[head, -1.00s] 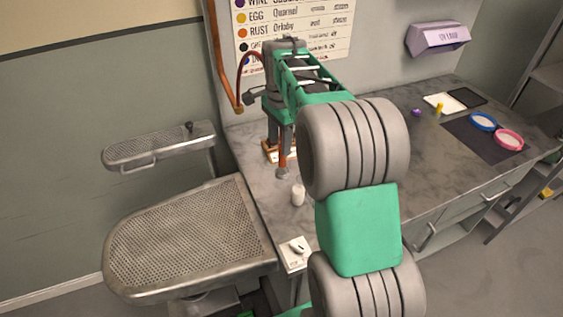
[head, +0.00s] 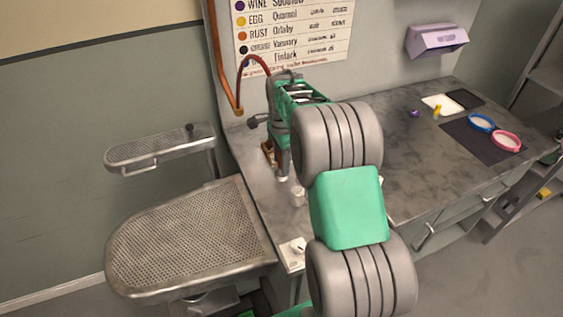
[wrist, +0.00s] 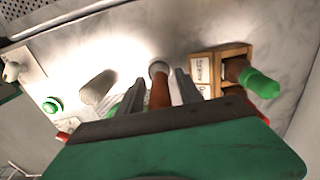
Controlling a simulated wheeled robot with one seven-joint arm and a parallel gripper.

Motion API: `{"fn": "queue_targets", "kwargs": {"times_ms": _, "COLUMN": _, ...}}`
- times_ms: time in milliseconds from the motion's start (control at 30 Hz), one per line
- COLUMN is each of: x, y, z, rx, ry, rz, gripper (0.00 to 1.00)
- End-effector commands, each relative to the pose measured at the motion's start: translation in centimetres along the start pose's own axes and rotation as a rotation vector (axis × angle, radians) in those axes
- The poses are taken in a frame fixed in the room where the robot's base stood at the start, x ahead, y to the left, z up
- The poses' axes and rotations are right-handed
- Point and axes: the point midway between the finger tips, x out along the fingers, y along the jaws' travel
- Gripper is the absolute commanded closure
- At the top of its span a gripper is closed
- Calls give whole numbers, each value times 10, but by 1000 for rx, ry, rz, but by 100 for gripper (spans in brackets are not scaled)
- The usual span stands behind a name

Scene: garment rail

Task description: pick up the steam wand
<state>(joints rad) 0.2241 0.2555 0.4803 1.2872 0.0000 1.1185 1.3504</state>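The steam wand (wrist: 158,92) appears to be the copper-brown rod with a round grey end in the wrist view. It lies between the two fingers of my gripper (wrist: 159,79), with a visible gap on each side. The fingers are apart and do not look closed on it. A dark red hose (head: 253,60) arcs from the copper wall pipe (head: 223,60) down behind my gripper.
A wooden box of small bottles (wrist: 207,58) stands just right of the fingers in the wrist view. A white bottle (head: 298,195) stands close by on the counter (head: 400,150). A perforated pressing board (head: 190,240) is at the left. Hoops lie at the right.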

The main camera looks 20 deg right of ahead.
Motion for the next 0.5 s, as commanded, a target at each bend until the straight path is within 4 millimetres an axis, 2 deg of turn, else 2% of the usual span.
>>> {"fn": "queue_targets", "kwargs": {"times_ms": 67, "x": 0, "y": 0, "z": 0, "rx": 0, "ry": 0, "rz": 0, "gripper": 65}}
{"fn": "queue_targets", "kwargs": {"times_ms": 500, "x": 0, "y": 0, "z": 0, "rx": 0, "ry": 0, "rz": 0, "gripper": 100}}
